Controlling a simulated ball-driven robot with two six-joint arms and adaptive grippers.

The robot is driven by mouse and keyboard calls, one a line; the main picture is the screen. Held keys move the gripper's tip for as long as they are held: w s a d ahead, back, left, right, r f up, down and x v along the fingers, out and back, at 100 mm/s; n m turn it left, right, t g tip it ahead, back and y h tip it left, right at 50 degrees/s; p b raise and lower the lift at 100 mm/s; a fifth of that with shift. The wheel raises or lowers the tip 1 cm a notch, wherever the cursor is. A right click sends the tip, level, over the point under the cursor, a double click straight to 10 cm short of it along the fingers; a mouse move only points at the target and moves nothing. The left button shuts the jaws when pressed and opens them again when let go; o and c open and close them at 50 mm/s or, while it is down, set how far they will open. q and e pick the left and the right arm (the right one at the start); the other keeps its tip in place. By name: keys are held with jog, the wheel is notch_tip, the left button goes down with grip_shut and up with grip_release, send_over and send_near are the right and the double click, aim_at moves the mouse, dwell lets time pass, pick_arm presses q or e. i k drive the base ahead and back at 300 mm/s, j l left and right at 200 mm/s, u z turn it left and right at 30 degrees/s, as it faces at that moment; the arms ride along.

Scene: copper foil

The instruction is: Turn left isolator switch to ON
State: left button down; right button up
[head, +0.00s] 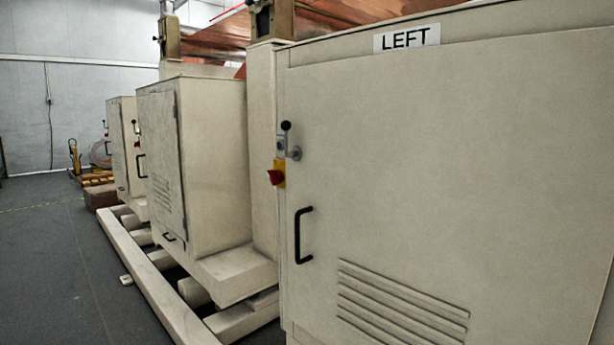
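A large cream cabinet (420,150) with a "LEFT" label (406,38) fills the right side of the head view. On its left edge is a red rotary knob on a yellow plate (276,175), which looks like the isolator switch. Its ON or OFF marking is too small to read. Just above it is a grey metal latch (288,148) with a small black ball-ended lever (286,127) pointing up. Neither of my grippers is in view, and nothing touches the switch.
A black door handle (303,235) sticks out below the switch, above louvred vents (400,305). More cream cabinets (190,160) stand farther back on a low frame with rails (150,275). Copper foil (215,35) runs above. Dark floor (45,260) is clear at the left.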

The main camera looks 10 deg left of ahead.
aim_at(275, 178)
jog(key=i+j+z, duration=0.15)
jog(key=j, duration=0.25)
jog(key=i+j+z, duration=0.15)
jog(key=j, duration=0.25)
jog(key=i+j+z, duration=0.15)
jog(key=j, duration=0.3)
jog(key=j+z, duration=0.15)
jog(key=j, duration=0.25)
